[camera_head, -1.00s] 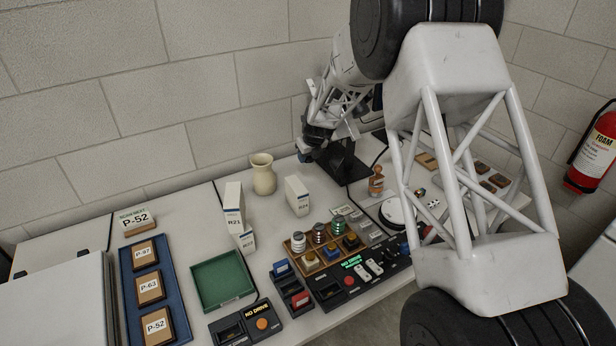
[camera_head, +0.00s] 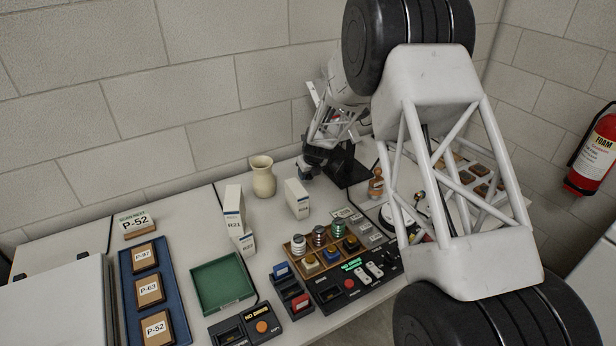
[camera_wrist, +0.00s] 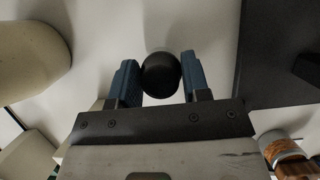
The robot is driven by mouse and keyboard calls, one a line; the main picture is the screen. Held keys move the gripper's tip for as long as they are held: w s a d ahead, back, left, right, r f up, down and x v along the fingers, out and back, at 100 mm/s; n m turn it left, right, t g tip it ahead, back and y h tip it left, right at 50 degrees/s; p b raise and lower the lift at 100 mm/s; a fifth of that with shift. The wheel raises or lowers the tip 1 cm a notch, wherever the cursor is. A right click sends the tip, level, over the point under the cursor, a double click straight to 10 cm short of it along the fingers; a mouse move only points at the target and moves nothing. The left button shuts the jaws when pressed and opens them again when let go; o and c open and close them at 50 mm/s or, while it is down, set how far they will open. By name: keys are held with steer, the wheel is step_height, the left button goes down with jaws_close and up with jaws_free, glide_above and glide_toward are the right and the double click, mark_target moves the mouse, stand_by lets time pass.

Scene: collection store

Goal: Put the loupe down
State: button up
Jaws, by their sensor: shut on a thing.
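My gripper (camera_wrist: 160,82) is shut on a round black thing, which I take to be the loupe (camera_wrist: 161,74). Only its dark rounded top shows between the two blue fingers in the wrist view; its lower part is hidden. In the head view my gripper (camera_head: 312,168) is low over the back of the white table, between the cream vase and a black stand. The loupe cannot be made out there. I cannot tell whether it touches the table.
The cream vase (camera_head: 263,177) is left of my gripper and the black stand (camera_head: 347,168) is close on its right. A white box (camera_head: 297,198) stands in front. A green tray (camera_head: 221,283) is at the front left. Bare white table lies around the vase.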

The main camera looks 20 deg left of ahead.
steer(key=shift+f, duration=0.75)
steer(key=shift+f, duration=0.15)
steer(key=o, duration=1)
steer(key=v, duration=1.2)
steer(key=shift+r, duration=0.2)
